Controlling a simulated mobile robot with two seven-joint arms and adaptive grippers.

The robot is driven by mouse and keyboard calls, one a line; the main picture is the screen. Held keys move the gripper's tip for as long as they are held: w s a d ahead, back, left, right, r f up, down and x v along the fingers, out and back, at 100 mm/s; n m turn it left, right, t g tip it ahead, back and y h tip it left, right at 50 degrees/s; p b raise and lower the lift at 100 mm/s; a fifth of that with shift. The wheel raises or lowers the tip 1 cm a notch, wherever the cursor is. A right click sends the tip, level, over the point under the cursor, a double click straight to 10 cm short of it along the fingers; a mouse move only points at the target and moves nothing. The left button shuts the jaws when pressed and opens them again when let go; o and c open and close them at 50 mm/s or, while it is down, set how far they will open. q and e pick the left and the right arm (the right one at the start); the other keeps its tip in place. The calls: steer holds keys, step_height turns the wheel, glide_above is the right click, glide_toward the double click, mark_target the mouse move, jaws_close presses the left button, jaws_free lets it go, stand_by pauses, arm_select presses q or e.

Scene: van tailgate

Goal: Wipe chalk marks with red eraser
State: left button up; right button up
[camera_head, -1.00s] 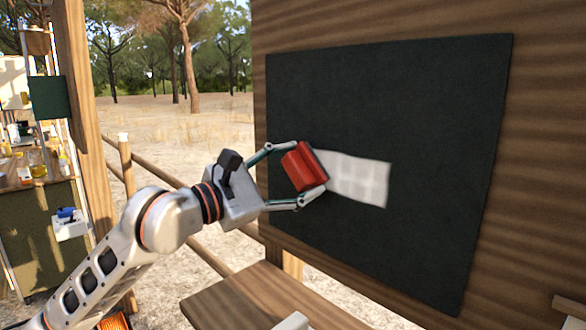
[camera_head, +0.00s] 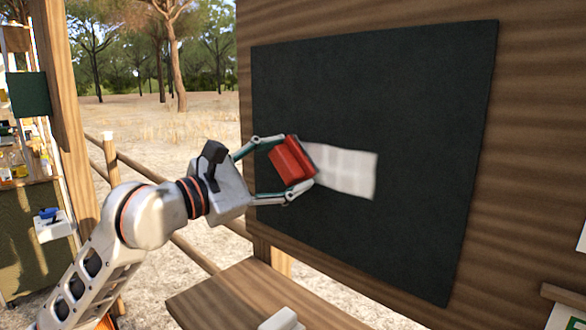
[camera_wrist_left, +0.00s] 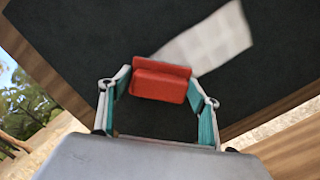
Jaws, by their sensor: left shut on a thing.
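The red eraser (camera_head: 292,160) is held between the fingers of my left gripper (camera_head: 290,164), at the left end of the chalk marks. The chalk marks (camera_head: 347,172) are a whitish, roughly rectangular patch on the dark chalkboard (camera_head: 420,100). The eraser overlaps the patch's left edge in the head view; I cannot tell whether it touches the board. In the left wrist view the eraser (camera_wrist_left: 160,80) sits across the fingertips, with the chalk patch (camera_wrist_left: 208,42) beyond it to the upper right. My right gripper is not in view.
The board hangs on a wooden plank wall (camera_head: 520,150). A wooden ledge (camera_head: 225,295) juts out below, with a pale object (camera_head: 282,320) at its front. A wooden post (camera_head: 68,100) and shelves with small items stand at the left.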

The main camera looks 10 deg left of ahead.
arm_select(q)
steer(key=w+a+b, duration=0.2)
steer(key=w+a, duration=0.6)
steer(key=a, duration=0.3)
steer(key=shift+a+b, duration=0.35)
steer(key=shift+a, duration=0.05)
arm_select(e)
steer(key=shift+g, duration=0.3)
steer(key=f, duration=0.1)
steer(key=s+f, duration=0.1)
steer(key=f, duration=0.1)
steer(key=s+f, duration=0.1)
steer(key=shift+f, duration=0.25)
arm_select(q)
steer(key=shift+a, duration=0.1)
stand_by(0.4)
steer(key=shift+s+d+r+v, duration=0.1)
steer(key=shift+v, duration=1.35)
steer(key=shift+s+d+r+v, duration=0.1)
steer(key=shift+d+r+v, duration=0.05)
steer(key=shift+v, duration=1.3)
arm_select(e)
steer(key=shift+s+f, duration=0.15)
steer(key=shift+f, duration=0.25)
arm_select(q)
steer(key=shift+a, duration=0.1)
